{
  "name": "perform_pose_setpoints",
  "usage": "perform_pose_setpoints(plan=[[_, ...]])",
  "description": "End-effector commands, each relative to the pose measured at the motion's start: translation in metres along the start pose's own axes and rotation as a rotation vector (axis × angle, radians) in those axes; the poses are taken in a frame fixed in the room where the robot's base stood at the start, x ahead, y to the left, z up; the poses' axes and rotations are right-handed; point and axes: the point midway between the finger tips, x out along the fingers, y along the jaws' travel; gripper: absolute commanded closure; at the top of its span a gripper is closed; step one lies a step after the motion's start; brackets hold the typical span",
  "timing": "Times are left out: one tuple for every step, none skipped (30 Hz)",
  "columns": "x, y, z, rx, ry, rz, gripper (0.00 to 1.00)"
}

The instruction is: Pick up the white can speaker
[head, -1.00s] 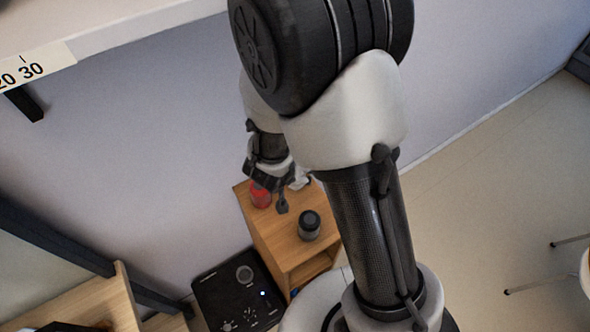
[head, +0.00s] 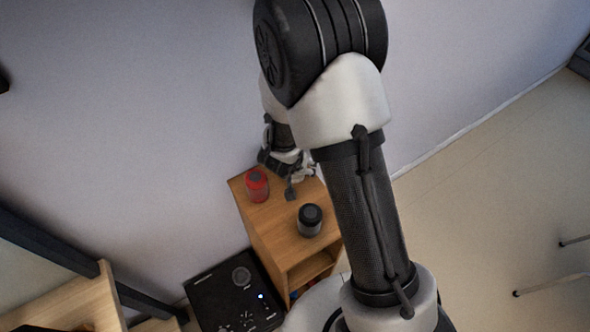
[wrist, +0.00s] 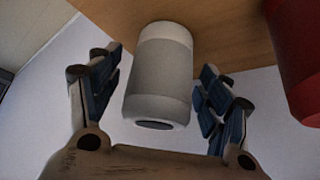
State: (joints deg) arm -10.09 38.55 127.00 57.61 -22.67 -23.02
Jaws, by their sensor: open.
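The white can speaker (wrist: 160,78) shows in the wrist view, a pale cylinder with a grey middle and a dark end cap, at the edge of a wooden top. My gripper (wrist: 163,92) is open, with one dark-padded finger on each side of the speaker. Clear gaps show between the speaker and both fingers. In the head view my gripper (head: 284,180) is over the far end of the wooden cabinet. The speaker is mostly hidden there, and I cannot tell it clearly from the gripper.
A red can (head: 257,186) stands on the wooden cabinet (head: 270,222), left of my gripper; it also shows in the wrist view (wrist: 298,55). A black can (head: 310,220) stands nearer on the cabinet. A black device (head: 235,300) with a blue light is beside the cabinet.

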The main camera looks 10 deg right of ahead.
Motion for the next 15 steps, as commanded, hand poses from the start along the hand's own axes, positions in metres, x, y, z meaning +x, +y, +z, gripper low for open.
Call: perform_pose_setpoints(plan=[[0.0008,-0.0003,-0.0005,0.000,0.001,-0.001,0.28],[0.0003,-0.0004,-0.0009,0.000,0.001,-0.001,0.28],[-0.0003,-0.0004,-0.0011,0.000,0.001,-0.001,0.28],[-0.0005,-0.0004,-0.0012,0.000,0.001,-0.001,0.28],[-0.0006,-0.0004,-0.0012,0.000,0.001,-0.001,0.28],[-0.0007,-0.0004,-0.0012,0.000,0.001,-0.001,0.30],[-0.0007,-0.0003,-0.0012,0.000,0.001,-0.001,0.32],[-0.0007,-0.0003,-0.0011,0.000,0.001,-0.001,0.34],[-0.0007,-0.0003,-0.0011,0.000,0.001,-0.001,0.37],[-0.0007,-0.0003,-0.0011,0.000,0.001,-0.001,0.39],[-0.0007,-0.0003,-0.0010,0.000,0.001,-0.001,0.41],[-0.0007,-0.0003,-0.0010,0.000,0.001,0.000,0.44],[-0.0007,-0.0003,-0.0010,0.000,0.001,0.000,0.46],[-0.0007,-0.0003,-0.0010,0.000,0.001,0.000,0.48],[-0.0007,-0.0003,-0.0010,0.000,0.001,0.000,0.50]])
